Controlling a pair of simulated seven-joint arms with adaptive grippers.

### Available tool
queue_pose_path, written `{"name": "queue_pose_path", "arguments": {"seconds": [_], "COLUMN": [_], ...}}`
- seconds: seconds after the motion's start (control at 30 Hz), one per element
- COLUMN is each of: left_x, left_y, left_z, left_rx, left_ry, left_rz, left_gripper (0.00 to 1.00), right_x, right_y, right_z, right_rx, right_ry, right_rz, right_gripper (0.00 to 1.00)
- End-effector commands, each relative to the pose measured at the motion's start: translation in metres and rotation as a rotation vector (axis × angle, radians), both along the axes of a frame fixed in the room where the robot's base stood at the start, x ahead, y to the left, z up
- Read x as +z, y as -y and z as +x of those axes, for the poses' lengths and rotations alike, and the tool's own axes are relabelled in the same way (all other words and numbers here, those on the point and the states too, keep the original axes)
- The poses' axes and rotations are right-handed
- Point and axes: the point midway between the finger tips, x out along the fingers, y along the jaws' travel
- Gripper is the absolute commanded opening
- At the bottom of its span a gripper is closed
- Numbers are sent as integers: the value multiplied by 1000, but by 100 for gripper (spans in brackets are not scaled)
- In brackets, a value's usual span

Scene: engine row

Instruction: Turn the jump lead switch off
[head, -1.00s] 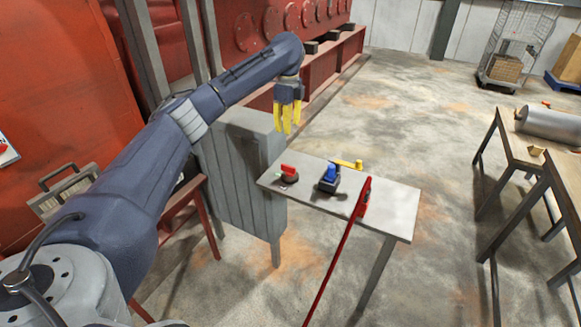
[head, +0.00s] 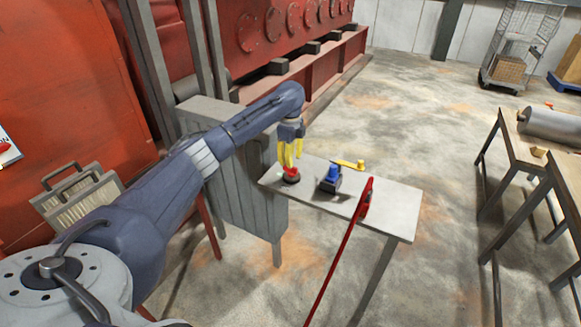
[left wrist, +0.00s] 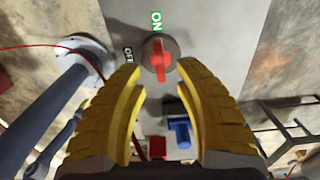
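The switch is a red rotary handle (head: 290,174) on a dark round base, at the near-left end of the small grey table (head: 395,213). In the left wrist view the red handle (left wrist: 158,60) lies in line with the green ON label (left wrist: 156,21). My left gripper (head: 290,163) is just above the switch with yellow fingers pointing down. In the left wrist view its fingers are apart, either side of the handle; I cannot tell whether they touch it. My right gripper is not in view.
A blue-handled device (head: 329,178) stands right of the switch, with a yellow lever (head: 347,163) behind it. A grey cabinet (head: 240,190) stands left. Open floor lies behind.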

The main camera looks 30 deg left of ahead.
Motion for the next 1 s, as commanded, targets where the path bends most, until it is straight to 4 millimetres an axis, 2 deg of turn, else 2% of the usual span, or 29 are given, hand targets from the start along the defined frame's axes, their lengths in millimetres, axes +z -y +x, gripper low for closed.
{"name": "queue_pose_path", "arguments": {"seconds": [0.1,0.3,0.8,1.0], "left_x": [-17,-33,-39,-39], "left_y": [0,0,0,0], "left_z": [-1,0,0,0], "left_rx": [1,1,0,0], "left_ry": [-2,-1,0,0], "left_rz": [1,-1,1,1], "left_gripper": [33,33,35,11], "right_x": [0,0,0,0], "right_y": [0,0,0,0], "right_z": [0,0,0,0], "right_rx": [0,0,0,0], "right_ry": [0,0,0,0], "right_rz": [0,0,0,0], "right_gripper": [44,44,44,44]}}
